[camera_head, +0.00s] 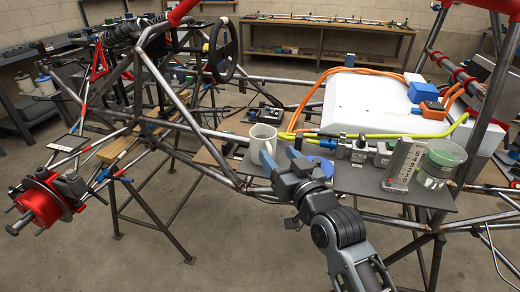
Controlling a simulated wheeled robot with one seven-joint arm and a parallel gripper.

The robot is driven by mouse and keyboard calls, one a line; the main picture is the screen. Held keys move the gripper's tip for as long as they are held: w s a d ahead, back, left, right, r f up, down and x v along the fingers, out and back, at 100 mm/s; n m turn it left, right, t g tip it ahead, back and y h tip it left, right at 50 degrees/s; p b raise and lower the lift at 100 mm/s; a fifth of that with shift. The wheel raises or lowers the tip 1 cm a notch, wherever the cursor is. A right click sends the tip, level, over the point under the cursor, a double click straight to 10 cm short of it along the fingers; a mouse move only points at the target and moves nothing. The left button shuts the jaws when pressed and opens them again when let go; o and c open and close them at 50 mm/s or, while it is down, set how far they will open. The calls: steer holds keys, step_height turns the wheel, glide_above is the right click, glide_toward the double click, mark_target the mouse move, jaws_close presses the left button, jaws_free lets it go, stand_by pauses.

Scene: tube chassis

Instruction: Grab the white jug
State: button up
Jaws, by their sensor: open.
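The white jug (263,141), a mug-like vessel, stands upright on the dark grey shelf panel (356,181) in the tube frame, near the panel's left end. My gripper (283,157) is just in front of the jug and slightly to its right, with its fingers pointing toward it. The fingers are apart and hold nothing. One finger overlaps the lower right of the jug in the picture; I cannot tell whether they touch.
Yellow hoses and metal fittings (358,150) lie right of the jug. A grey box (402,163) and a clear jar with green contents (439,163) stand farther right. A large white case (371,104) is behind. Frame tubes (205,160) run left of the panel.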

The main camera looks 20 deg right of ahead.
mark_target(271, 149)
steer(key=w, duration=0.3)
steer(key=w+p, duration=0.1)
steer(key=w, duration=0.1)
steer(key=shift+f, duration=0.3)
jaws_close()
stand_by(0.5)
